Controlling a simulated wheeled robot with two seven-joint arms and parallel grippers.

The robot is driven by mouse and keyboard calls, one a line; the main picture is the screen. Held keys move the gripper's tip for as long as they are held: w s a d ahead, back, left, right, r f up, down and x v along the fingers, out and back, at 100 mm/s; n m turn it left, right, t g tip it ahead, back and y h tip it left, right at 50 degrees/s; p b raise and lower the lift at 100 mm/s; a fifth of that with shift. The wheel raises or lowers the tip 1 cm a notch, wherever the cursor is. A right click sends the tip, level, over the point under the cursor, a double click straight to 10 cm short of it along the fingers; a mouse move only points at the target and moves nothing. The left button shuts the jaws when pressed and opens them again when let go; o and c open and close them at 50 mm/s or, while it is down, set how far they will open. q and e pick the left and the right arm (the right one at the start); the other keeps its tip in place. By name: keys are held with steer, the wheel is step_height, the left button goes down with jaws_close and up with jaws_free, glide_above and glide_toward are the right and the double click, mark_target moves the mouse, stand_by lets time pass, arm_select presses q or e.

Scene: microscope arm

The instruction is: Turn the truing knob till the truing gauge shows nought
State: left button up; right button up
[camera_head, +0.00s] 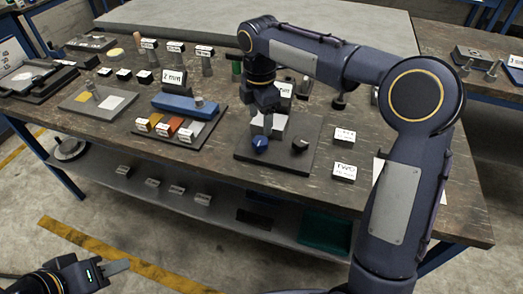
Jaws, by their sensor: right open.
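A dark board (279,163) near the front edge of the bench carries a blue knob (259,144) and a black knob (300,145). A pale block (277,127) stands behind them. I cannot tell which knob is the truing knob. A white display reading in mm (285,89) shows behind the board, partly hidden by my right gripper; its figure is not readable. My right gripper (268,122) is open and points down just behind and above the blue knob; contact is unclear. My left gripper (117,268) is low at the bottom left, away from the bench; its jaw opening is unclear.
Left of the board are a blue block (187,103), a "2 mm" sign (174,77) and coloured blocks on a tray (190,142). Labelled blocks (344,172) stand to the right. A lower shelf (230,217) holds several small metal parts.

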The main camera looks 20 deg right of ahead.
mark_target(260, 140)
step_height(260, 140, down, 8)
steer(key=shift+r+b, duration=0.15)
steer(key=shift+b, duration=0.35)
steer(key=shift+c, duration=0.4)
steer(key=c, duration=0.9)
